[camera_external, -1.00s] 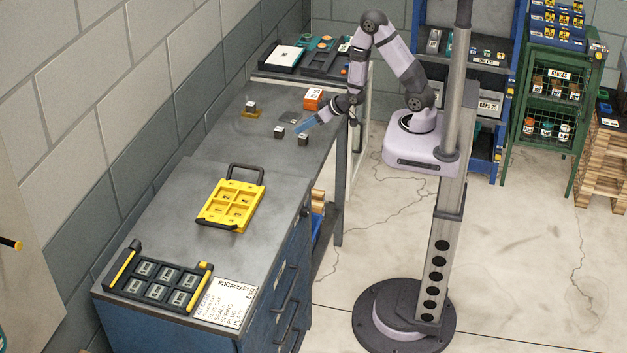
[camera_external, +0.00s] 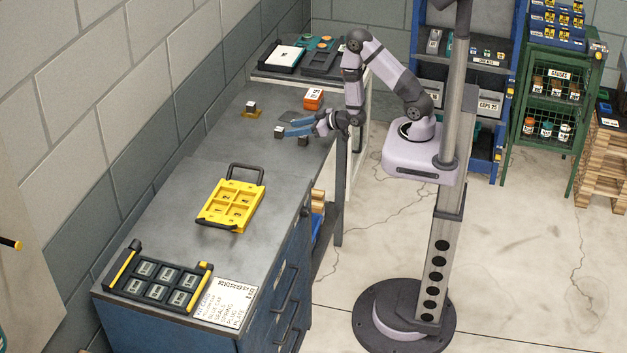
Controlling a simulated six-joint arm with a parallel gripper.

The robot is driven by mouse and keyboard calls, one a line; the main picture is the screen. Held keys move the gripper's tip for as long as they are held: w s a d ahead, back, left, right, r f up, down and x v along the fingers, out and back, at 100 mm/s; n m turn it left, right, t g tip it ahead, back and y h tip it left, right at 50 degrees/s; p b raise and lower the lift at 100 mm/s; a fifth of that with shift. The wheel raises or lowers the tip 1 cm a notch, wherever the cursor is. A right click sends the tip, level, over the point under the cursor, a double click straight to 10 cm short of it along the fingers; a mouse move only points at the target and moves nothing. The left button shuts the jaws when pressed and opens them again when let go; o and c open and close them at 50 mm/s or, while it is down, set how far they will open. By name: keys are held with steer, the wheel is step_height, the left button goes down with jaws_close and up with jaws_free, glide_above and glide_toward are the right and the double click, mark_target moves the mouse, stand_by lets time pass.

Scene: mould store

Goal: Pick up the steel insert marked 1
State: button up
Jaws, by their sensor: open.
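Several small steel cubes stand on the far part of the grey bench. One insert (camera_external: 279,133) is at the tips of my gripper, another (camera_external: 303,141) is just below its fingers in the picture, and a third (camera_external: 251,105) sits on a small yellow base (camera_external: 251,114) farther left. The marks on them are too small to read, so I cannot tell which is marked 1. My gripper (camera_external: 286,127) has its blue fingers spread and points left, low over the bench. I cannot tell whether the fingers touch or straddle the nearest cube.
An orange labelled box (camera_external: 314,97) stands behind my gripper. A yellow tray with a handle (camera_external: 231,205) and a black tray (camera_external: 158,280) lie on the nearer bench. Dark trays (camera_external: 322,62) stand at the far end. The bench between the cubes and yellow tray is clear.

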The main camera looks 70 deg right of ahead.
mark_target(284, 131)
steer(key=shift+w+f+p, duration=0.15)
steer(key=shift+w+p, duration=0.25)
steer(key=shift+w, duration=0.15)
steer(key=shift+p+x, duration=0.85)
steer(key=shift+x, duration=1.3)
steer(key=shift+f, duration=0.15)
steer(key=shift+c, duration=0.6)
jaws_close()
